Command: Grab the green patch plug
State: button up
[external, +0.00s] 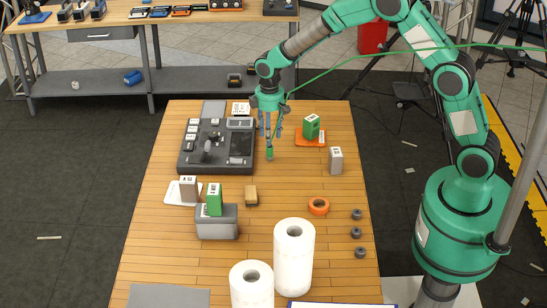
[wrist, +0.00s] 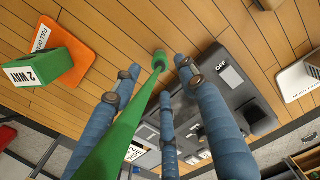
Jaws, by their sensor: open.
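The green patch plug (external: 269,154) is a small green cylinder just below my gripper (external: 270,132), right of the grey console. In the wrist view the plug (wrist: 159,61) shows ahead between my spread blue fingers (wrist: 160,82). A green cable (wrist: 112,132) runs close past the camera toward the plug; in the external view the cable (external: 400,52) rises away to the right. My gripper points down and is open, with nothing between its fingers. I cannot tell whether the plug touches the tabletop.
The grey console (external: 190,163) lies close left of my gripper. A green box (external: 311,127) on an orange pad (external: 300,140) and a grey block (external: 335,160) stand to the right. A wooden block (external: 251,195), an orange ring (external: 318,206) and white rolls (external: 293,260) are nearer the front.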

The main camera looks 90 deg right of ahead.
aim_at(270, 148)
jog(key=shift+f, duration=0.85)
jog(key=shift+f+b, duration=0.3)
jog(key=shift+f, duration=2.3)
jog(key=shift+c, duration=0.5)
grip_shut()
